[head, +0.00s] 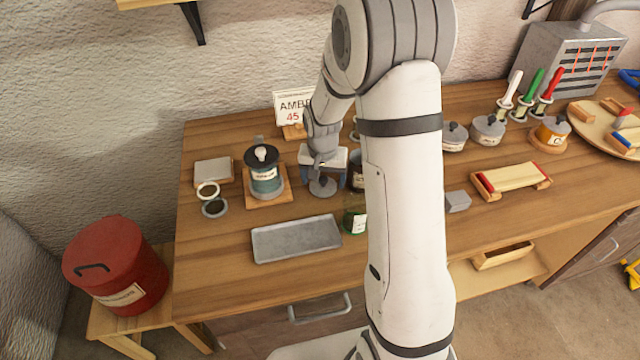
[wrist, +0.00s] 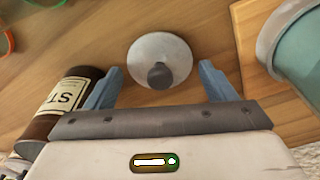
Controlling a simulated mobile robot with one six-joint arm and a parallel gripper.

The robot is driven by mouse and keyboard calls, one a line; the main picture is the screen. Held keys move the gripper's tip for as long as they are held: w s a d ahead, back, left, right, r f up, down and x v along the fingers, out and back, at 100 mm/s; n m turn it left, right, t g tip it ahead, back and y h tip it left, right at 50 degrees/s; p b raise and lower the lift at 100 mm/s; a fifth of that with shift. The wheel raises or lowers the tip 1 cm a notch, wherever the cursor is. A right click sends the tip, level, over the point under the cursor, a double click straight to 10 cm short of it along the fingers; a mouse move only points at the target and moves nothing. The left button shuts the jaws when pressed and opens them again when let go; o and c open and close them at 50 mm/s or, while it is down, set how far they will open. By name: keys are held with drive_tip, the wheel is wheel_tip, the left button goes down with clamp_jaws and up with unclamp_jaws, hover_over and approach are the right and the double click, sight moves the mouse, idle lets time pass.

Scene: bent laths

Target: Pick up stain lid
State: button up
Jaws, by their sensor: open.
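The stain lid is a round grey lid with a dark knob; it lies on the wooden bench in the wrist view (wrist: 160,58) and below my gripper in the head view (head: 322,188). My gripper (wrist: 160,84) is open and empty, its two blue-grey fingers on either side of the lid's knob in the wrist view. I cannot tell the height of the fingers above the lid. In the head view my gripper (head: 321,170) hides part of the bench around the lid. A dark bottle with a label reading "ST" (wrist: 68,100) stands close by the left finger.
A teal pot with a black lid (head: 265,180) stands on a wooden board left of my gripper. A grey metal tray (head: 296,239) lies in front. A green-labelled jar (head: 355,221) is partly behind my arm. Bare bench lies between the lid and the tray.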

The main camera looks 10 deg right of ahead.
drive_tip(key=shift+f, duration=0.4)
drive_tip(key=c, duration=0.7)
drive_tip(key=shift+r, duration=0.15)
drive_tip(key=shift+c, duration=0.2)
